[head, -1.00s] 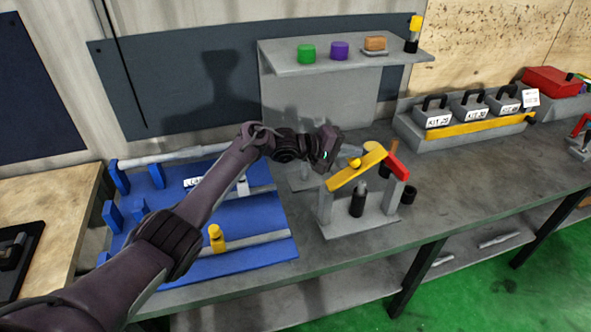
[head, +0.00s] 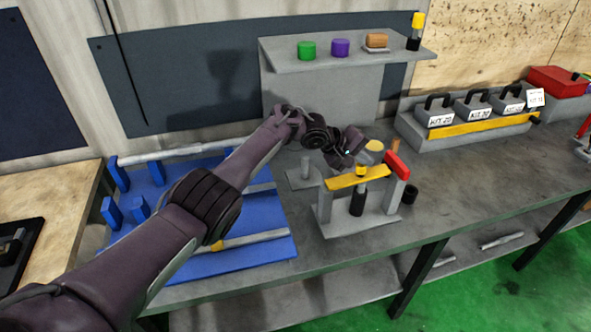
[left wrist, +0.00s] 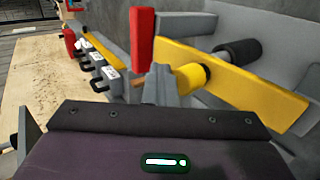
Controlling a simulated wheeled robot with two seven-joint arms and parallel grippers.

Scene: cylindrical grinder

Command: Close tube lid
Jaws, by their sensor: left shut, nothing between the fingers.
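The grey stand (head: 340,222) holds an upright black tube (head: 357,205) between two posts. A yellow bar (head: 345,181), seemingly the lid, spans the posts above the tube, nearly level, with a yellow knob (head: 361,170) on it. A red piece (head: 397,166) tilts at the right post. My left gripper (head: 354,160) is shut and empty, just above and behind the bar near the knob; I cannot tell if it touches. My right gripper is not in view.
A shelf (head: 290,58) with green and purple cylinders stands behind. A blue rack (head: 240,262) with grey shafts lies left, partly hidden by my arm. A small black cup (head: 410,195) stands right of the stand. Labelled kit boxes (head: 434,117) stand back right. The bench between is clear.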

